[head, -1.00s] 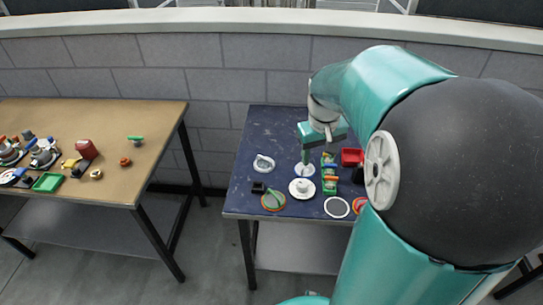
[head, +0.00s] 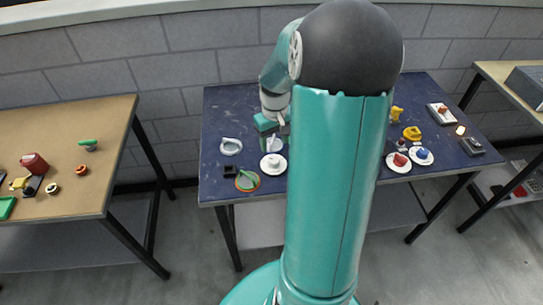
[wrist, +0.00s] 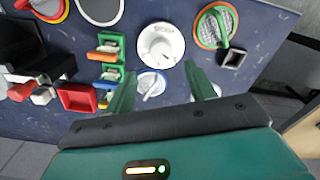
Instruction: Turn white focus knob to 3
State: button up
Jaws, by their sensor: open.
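A white round knob (wrist: 161,46) with dark printed marks stands on the dark blue table in the wrist view. The knob lies just beyond the fingertips in the wrist picture, and contact cannot be told. A smaller white disc with a grey-white handle (wrist: 151,84) shows between the fingers. In the head view my gripper (head: 272,132) hangs over the table just behind the knob, partly hidden by my arm.
A green lever on an orange-rimmed disc (wrist: 215,28) and a black square piece (wrist: 232,58) are close by. A brown table (head: 95,125) is at the left.

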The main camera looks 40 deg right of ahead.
aim_at(274, 160)
notch_tip(274, 160, down, 8)
jog(key=shift+a+r, duration=0.1)
jog(key=c, duration=1)
